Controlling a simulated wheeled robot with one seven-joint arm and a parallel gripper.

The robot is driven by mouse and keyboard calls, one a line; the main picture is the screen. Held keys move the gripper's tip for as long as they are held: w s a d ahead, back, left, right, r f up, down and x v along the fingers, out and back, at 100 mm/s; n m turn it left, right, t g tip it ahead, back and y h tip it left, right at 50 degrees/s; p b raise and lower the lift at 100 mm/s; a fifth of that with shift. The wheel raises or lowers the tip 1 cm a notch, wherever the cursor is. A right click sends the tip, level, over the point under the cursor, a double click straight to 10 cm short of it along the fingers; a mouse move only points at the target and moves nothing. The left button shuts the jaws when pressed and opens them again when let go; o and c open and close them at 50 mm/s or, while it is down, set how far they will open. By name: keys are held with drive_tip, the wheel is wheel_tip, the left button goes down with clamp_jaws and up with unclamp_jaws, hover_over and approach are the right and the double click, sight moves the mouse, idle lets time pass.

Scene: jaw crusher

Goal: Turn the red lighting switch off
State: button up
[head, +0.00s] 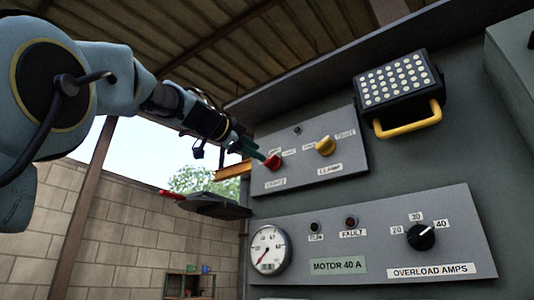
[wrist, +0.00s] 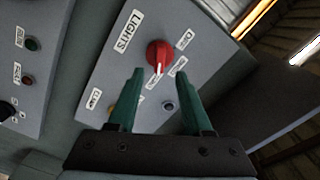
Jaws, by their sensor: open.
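The red lighting switch (head: 273,161) is a round knob on the upper grey panel, above a label reading LIGHTS. In the wrist view the red knob (wrist: 159,53) shows a white pointer mark toward the bottom of the picture, with small position labels around it that are hard to read. My gripper (wrist: 160,73) is open, its two green fingers pointing at the knob. The knob appears just beyond the fingertips, between their lines; I cannot tell whether they touch it. In the head view my gripper (head: 262,155) comes from the left, its tips close to the knob.
A yellow knob (head: 326,146) sits right of the red one on the same panel. A lamp (head: 398,81) with a yellow handle is at upper right. The lower panel holds a gauge (head: 268,250), two indicators and a black overload dial (head: 420,237).

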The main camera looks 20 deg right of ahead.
sight(269, 159)
drive_tip(key=p+x, duration=0.2)
drive_tip(key=x, duration=0.2)
drive_tip(key=shift+w+d+r, duration=0.1)
drive_tip(key=shift+d+r, duration=0.05)
drive_tip(key=shift+w+d, duration=0.35)
drive_tip(key=shift+d, duration=0.2)
drive_tip(key=shift+c, duration=0.2)
clamp_jaws()
